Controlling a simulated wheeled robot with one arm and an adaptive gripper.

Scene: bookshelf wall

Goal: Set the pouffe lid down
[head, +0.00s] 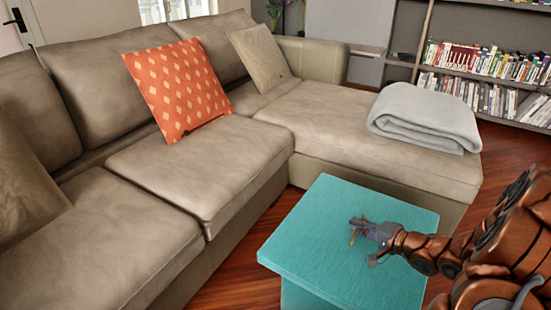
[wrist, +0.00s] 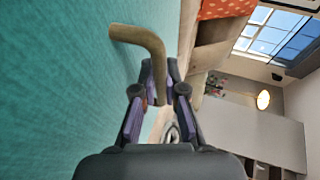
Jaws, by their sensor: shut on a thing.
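The teal pouffe lid (head: 330,215) lies roughly level in front of the sofa in the head view. Its teal top also fills the left of the wrist view (wrist: 60,90). A bent brass-coloured handle (wrist: 140,38) stands out from the lid. My gripper (head: 358,228) is over the middle of the lid, and its fingers (wrist: 160,72) are shut on the handle. A small part of the teal pouffe body (head: 300,297) shows below the lid's front edge. I cannot tell whether the lid rests on the body or is slightly raised, as most of the body is hidden.
A beige corner sofa (head: 190,170) stands close behind and left of the lid. It carries an orange patterned cushion (head: 178,88) and a folded grey blanket (head: 425,118). A bookshelf (head: 485,70) stands at the back right. Wooden floor (head: 245,285) shows left of the pouffe.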

